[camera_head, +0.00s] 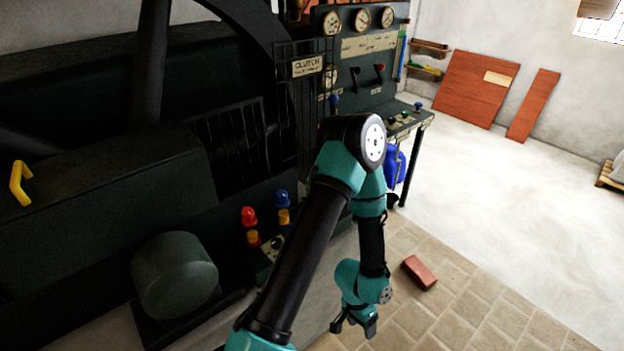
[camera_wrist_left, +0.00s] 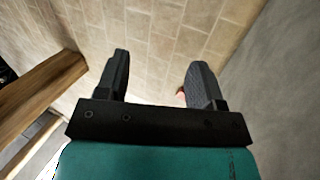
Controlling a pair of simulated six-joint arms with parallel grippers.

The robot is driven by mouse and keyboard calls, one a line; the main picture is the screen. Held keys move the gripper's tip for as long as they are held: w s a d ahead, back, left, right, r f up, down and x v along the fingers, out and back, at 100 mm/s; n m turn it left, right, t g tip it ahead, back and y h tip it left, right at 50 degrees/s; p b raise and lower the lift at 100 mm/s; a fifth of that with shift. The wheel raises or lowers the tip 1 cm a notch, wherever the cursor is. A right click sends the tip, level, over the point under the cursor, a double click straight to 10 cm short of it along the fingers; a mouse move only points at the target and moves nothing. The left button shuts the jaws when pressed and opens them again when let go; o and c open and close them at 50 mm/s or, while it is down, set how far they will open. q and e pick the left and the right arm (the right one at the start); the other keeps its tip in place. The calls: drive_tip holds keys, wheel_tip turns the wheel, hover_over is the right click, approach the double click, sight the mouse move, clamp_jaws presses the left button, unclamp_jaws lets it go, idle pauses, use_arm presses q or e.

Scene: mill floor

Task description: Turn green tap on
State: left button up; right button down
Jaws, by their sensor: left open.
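I cannot make out a green tap for certain in either view. Red (camera_head: 249,216) and blue (camera_head: 283,198) capped fittings with yellow parts stand at the machine's front, left of my arm. My left gripper (camera_head: 355,326) hangs low over the tiled floor in the head view, apart from these fittings. In the left wrist view its two dark fingers (camera_wrist_left: 160,72) are spread with nothing gripped between them. My left arm hides part of the panel and machine front. My right gripper is not in view.
A dark machine with a green cylinder (camera_head: 175,275) fills the left. A gauge panel (camera_head: 368,45) with levers and a small console table (camera_head: 410,122) stand behind my arm. A brick (camera_head: 419,272) lies on the tiles.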

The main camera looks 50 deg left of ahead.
use_arm(q)
drive_tip(key=w+a+r+m+g+y, duration=0.4)
drive_tip(key=w+a+r+m+y, duration=0.5)
drive_tip(key=w+a+r+m, duration=0.45)
drive_tip(key=w+a+r+y, duration=0.4)
drive_tip(key=a+r, duration=0.1)
drive_tip(key=r, duration=0.3)
drive_tip(key=w+a+r+y, duration=0.4)
drive_tip(key=a+r, duration=0.1)
drive_tip(key=r, duration=0.3)
drive_tip(key=shift+r, duration=0.2)
drive_tip(key=shift+n, duration=0.25)
drive_tip(key=x, duration=1.7)
drive_tip(key=shift+w+a+f, duration=0.15)
drive_tip(key=shift+a, duration=0.1)
